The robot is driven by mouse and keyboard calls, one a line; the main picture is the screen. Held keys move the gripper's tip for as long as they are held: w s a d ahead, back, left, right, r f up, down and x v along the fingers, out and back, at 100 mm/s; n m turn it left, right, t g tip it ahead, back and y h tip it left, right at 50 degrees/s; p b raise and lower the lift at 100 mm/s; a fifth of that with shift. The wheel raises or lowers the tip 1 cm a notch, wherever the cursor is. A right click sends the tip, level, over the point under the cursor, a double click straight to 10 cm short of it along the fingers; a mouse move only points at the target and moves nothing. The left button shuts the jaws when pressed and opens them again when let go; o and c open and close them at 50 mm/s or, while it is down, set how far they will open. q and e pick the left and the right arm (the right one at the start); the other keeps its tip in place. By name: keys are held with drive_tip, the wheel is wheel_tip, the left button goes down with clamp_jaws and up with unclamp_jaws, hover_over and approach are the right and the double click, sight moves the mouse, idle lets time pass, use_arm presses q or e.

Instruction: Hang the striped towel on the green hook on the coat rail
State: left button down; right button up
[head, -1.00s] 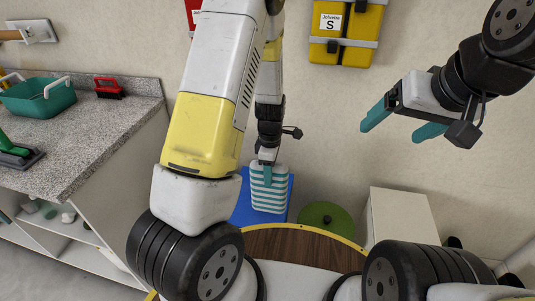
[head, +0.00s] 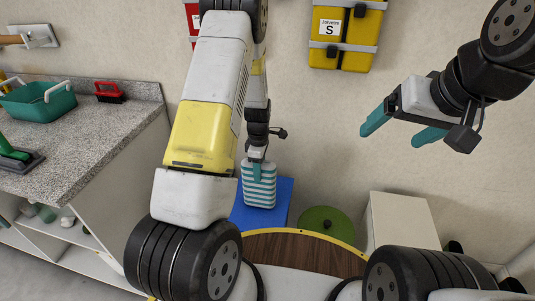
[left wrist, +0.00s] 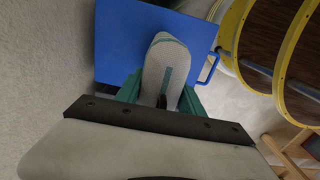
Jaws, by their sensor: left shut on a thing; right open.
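The striped towel (head: 259,188), teal and white, hangs upright from my left gripper (head: 257,168), in front of the blue box. My left gripper is shut on the towel's upper part. In the left wrist view, the towel (left wrist: 164,68) shows pale with a teal stripe between the teal fingers (left wrist: 160,95), over the blue surface. My right gripper (head: 402,128) is open and empty at the upper right, in front of the wall. I do not see the coat rail or its green hook in these views.
A blue box (head: 281,200) stands by the wall behind the towel. A green round lid (head: 327,226) and a white cabinet (head: 402,222) are to its right. Yellow (head: 341,35) and red (head: 192,17) cases hang on the wall. A counter (head: 105,125) with a teal basket (head: 38,100) fills the left.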

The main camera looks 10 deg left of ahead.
use_arm(q)
drive_tip(key=shift+f, duration=0.2)
drive_tip(key=c, duration=0.7)
unclamp_jaws()
